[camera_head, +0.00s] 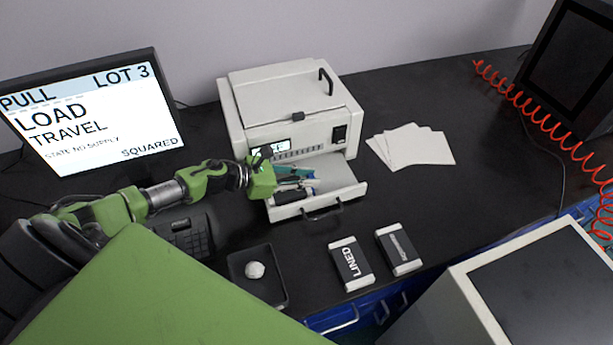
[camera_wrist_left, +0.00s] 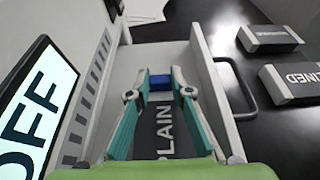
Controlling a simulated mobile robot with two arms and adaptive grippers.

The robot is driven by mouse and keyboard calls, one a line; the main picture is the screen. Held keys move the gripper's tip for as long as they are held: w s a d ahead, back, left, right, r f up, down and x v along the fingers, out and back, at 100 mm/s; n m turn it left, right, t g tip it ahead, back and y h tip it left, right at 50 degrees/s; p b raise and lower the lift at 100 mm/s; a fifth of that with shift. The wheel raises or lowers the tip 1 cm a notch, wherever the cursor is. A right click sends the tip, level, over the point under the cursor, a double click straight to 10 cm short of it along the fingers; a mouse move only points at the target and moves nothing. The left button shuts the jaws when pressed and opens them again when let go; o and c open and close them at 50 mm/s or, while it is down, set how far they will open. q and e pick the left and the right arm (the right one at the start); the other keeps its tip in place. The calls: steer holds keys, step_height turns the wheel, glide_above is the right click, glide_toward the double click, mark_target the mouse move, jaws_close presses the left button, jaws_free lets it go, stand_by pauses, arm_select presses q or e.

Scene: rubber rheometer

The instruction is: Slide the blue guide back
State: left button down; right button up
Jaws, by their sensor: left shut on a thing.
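The blue guide (camera_wrist_left: 160,83) shows in the left wrist view as a small blue block inside the open drawer (camera_head: 345,189). My left gripper (camera_head: 303,171) reaches into the drawer from the left in the head view, and its teal fingertips are shut on the guide from both sides. A dark cartridge marked PLAIN (camera_wrist_left: 165,128) lies in the drawer under the fingers in the left wrist view. In the head view the gripper hides most of the guide. My right gripper is not in view.
The drawer belongs to a light grey instrument (camera_head: 285,100) with a small display and a lid handle. Two dark boxes (camera_head: 350,264) and a black tray (camera_head: 257,287) with a white lump stand in front. White sheets (camera_head: 411,146) lie to the right. A monitor (camera_head: 90,115) stands left.

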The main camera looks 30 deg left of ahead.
mark_target(311, 177)
arm_select(q)
steer(key=w+d+b, duration=0.1)
steer(key=w+d, duration=0.3)
steer(key=w+d+b, duration=0.1)
steer(key=w+d, duration=0.3)
steer(key=w, duration=0.1)
steer(key=c, duration=2)
jaws_free()
steer(key=shift+o, duration=1.1)
steer(key=shift+w+d, duration=0.15)
steer(key=shift+s+a+r, duration=0.15)
steer(key=shift+s+a, duration=0.25)
steer(key=shift+a, duration=0.05)
steer(key=v, duration=0.9)
steer(key=shift+s+r, duration=0.15)
steer(key=shift+s, duration=0.1)
steer(key=shift+s+a+r, duration=0.35)
steer(key=shift+s+a, duration=0.05)
steer(key=shift+a, duration=0.05)
